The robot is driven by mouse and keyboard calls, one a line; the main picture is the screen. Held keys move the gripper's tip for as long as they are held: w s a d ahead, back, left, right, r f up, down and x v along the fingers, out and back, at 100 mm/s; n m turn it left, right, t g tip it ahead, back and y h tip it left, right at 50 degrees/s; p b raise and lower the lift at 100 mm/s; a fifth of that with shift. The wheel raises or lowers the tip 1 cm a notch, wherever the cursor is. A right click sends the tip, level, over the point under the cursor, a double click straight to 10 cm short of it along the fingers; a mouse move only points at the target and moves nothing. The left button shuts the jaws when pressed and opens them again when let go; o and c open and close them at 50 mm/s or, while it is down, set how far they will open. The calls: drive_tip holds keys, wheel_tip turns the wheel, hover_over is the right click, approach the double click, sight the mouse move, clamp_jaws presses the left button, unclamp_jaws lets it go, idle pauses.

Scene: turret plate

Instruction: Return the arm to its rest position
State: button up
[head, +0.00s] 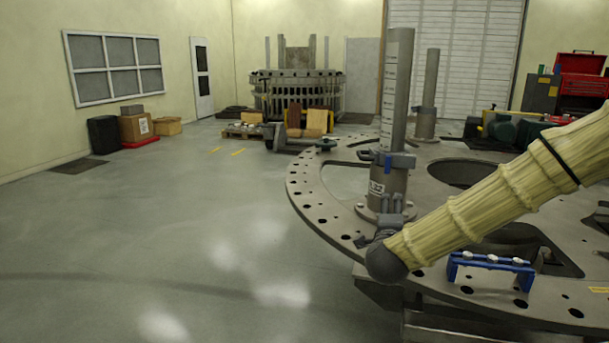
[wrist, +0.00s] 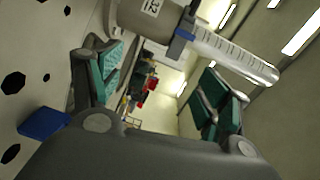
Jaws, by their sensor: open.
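My arm, in a pale yellow sleeve (head: 495,200), reaches in from the right over the turret plate (head: 315,205). Its dark wrist end is low, near the plate's front edge. My gripper (head: 392,203) shows small and grey in front of the lower part of a grey post (head: 397,85); whether it touches the post cannot be told. In the wrist view my gripper (wrist: 160,72) has its two green-padded fingers wide apart with nothing held between them. The post (wrist: 230,55), with its label and blue clamp (wrist: 184,34), shows beyond the fingers.
A blue rack (head: 490,262) stands on the plate right of my wrist. A second post (head: 429,85) stands farther back. The plate has large openings and rim holes. A pallet cart (head: 300,130) and boxes (head: 137,127) are farther off. The floor at left is clear.

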drive_tip(key=s+a+f+n+g+y+p, duration=0.1)
drive_tip(key=s+f+n+g+y, duration=0.2)
drive_tip(key=s+f, duration=0.65)
drive_tip(key=s+a+f+n+g+y+p, duration=0.15)
drive_tip(key=s+f+n, duration=0.3)
drive_tip(key=f, duration=0.95)
drive_tip(key=s+a+f+n+g+y, duration=0.15)
drive_tip(key=s+f+n+g, duration=0.35)
drive_tip(key=f, duration=0.6)
drive_tip(key=s+d+f+n+g+p, duration=0.1)
drive_tip(key=s+f, duration=0.3)
drive_tip(key=s, duration=0.7)
drive_tip(key=s+d+f+n+g, duration=0.2)
drive_tip(key=s+f+n+g, duration=0.1)
drive_tip(key=s, duration=0.8)
drive_tip(key=s+d+f+n+g+p, duration=0.1)
drive_tip(key=s+f+n+g, duration=0.2)
drive_tip(key=s+f, duration=0.3)
drive_tip(key=s, duration=0.5)
drive_tip(key=shift+d+h+p, duration=0.2)
drive_tip(key=shift+h+p, duration=0.1)
